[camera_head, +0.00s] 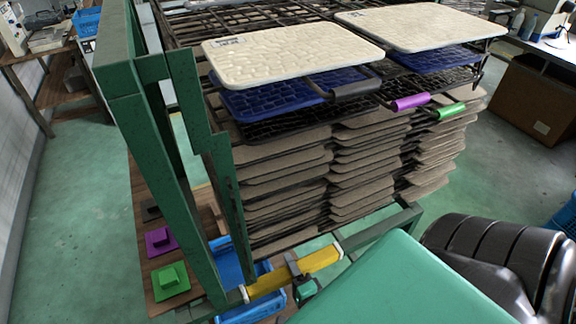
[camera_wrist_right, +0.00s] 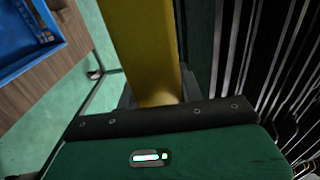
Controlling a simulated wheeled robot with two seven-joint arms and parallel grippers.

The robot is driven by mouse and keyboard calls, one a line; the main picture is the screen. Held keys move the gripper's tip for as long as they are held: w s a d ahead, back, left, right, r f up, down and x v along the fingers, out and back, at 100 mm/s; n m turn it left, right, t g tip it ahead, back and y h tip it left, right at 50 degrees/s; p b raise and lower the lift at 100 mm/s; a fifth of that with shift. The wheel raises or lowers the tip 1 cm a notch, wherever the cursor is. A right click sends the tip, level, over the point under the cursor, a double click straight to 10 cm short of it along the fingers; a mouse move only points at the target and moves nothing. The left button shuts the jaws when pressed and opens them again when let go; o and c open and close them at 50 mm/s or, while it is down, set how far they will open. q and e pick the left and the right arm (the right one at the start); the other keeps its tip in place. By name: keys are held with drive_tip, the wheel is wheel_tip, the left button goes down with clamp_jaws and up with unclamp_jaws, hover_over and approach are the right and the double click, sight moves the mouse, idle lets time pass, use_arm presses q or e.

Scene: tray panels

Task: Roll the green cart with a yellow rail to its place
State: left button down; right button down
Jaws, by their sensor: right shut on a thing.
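The green cart (camera_head: 120,90) is a tall green metal frame holding stacks of panels on wire shelves. Its yellow rail (camera_head: 320,259) runs low across the near side, and it also shows in the right wrist view (camera_wrist_right: 140,45). My right gripper (camera_head: 293,270) is shut on the yellow rail, its fingers on either side of it; it also shows in the right wrist view (camera_wrist_right: 157,97). My right arm hides part of the cart's lower right side. My left gripper is not in view.
A wooden surface at lower left bears a purple block (camera_head: 160,241), a green block (camera_head: 170,280) and blue trays (camera_head: 232,268). Benches stand at back left and back right. A brown box (camera_head: 535,100) is at the right. Green floor (camera_head: 75,190) is open at left.

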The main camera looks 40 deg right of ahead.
drive_tip(key=shift+s+a+f, duration=0.1)
drive_tip(key=shift+s, duration=0.2)
drive_tip(key=c, duration=1)
unclamp_jaws()
drive_tip(key=shift+s, duration=0.1)
drive_tip(key=shift+o, duration=0.5)
drive_tip(key=b+v, duration=0.3)
drive_tip(key=v, duration=1.1)
